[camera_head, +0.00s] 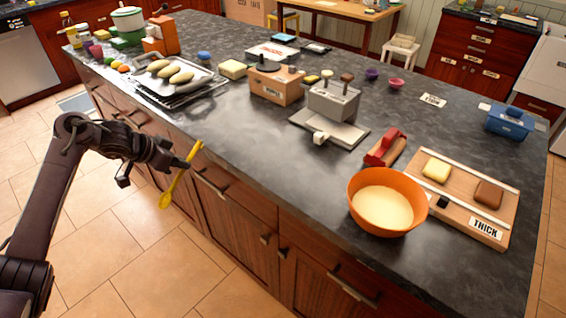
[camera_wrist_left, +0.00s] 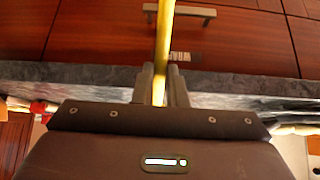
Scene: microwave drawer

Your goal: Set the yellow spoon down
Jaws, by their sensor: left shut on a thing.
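The yellow spoon (camera_head: 180,178) is held in the air beside the island's near edge, in front of the cabinet fronts. It hangs tilted, bowl end down and handle end up to the right. My left gripper (camera_head: 172,160) is shut on its handle. In the left wrist view the spoon's handle (camera_wrist_left: 164,45) runs up from between the two fingers (camera_wrist_left: 160,88), and the bowl is out of that view. My right gripper is in neither view.
The dark countertop (camera_head: 240,130) has bare room near its front edge. An orange bowl (camera_head: 388,203) stands at its near right, beside a wooden board (camera_head: 440,212). A baking tray (camera_head: 172,90) with loaves lies at left. Cabinet handles (camera_head: 210,184) stick out below the edge.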

